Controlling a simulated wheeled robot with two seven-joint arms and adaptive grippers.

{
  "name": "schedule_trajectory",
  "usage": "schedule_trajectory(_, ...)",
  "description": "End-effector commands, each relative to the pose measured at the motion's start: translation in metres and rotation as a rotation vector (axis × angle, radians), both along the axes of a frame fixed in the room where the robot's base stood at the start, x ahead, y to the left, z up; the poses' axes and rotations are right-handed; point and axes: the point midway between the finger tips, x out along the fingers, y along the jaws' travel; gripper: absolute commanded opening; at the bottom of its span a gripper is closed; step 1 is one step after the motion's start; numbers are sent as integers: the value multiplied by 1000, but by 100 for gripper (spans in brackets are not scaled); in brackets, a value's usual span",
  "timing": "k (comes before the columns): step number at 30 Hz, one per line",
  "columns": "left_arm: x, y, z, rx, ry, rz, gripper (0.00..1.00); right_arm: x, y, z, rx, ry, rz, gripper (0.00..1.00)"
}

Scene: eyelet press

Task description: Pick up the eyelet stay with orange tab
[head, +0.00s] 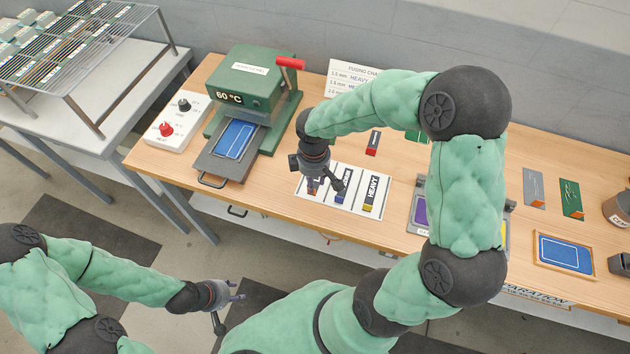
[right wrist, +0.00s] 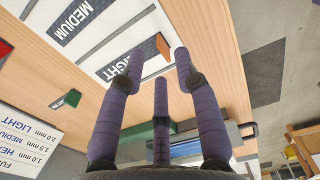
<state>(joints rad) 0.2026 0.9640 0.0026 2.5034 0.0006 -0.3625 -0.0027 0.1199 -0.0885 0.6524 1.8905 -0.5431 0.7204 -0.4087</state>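A dark stay with an orange-brown tab (right wrist: 163,45) lies on the white card at its LIGHT place, seen in the right wrist view. In the head view it is mostly hidden by my right gripper (head: 322,184). My right gripper (right wrist: 155,72) is open above it, its three fingers spread, with the tab showing between the fingertips. I cannot tell whether any finger touches it. My left gripper (head: 230,300) is open and empty, low over the floor in front of the table.
MEDIUM (head: 343,183) and HEAVY (head: 371,193) stays lie beside it on the white card (head: 352,206). A red-tabbed stay (head: 373,143) lies behind. The green press (head: 250,85) stands left. A purple-topped tray (head: 418,210) is right, partly hidden by my right arm.

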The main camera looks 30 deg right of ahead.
Motion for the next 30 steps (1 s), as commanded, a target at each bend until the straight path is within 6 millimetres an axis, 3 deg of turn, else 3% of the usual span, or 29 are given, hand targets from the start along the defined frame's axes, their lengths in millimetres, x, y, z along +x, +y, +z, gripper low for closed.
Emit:
schedule_trajectory(5,0,0,-2,0,0,0,40,-1,-1,-8,1,1,-2,32)
schedule_trajectory(15,0,0,-13,0,-1,0,40,-3,-2,-52,1,2,-1,32)
schedule_trajectory(23,0,0,-13,0,-1,0,40,-2,-2,-53,1,-1,-1,32)
schedule_trajectory(26,0,0,-13,0,-1,0,40,-2,-2,-53,1,-1,-1,4)
schedule_trajectory(27,0,0,-13,0,-1,0,40,-2,-2,-53,1,-1,-1,0)
schedule_trajectory(30,0,0,-13,0,-1,0,40,-2,-2,-53,1,-1,-1,0)
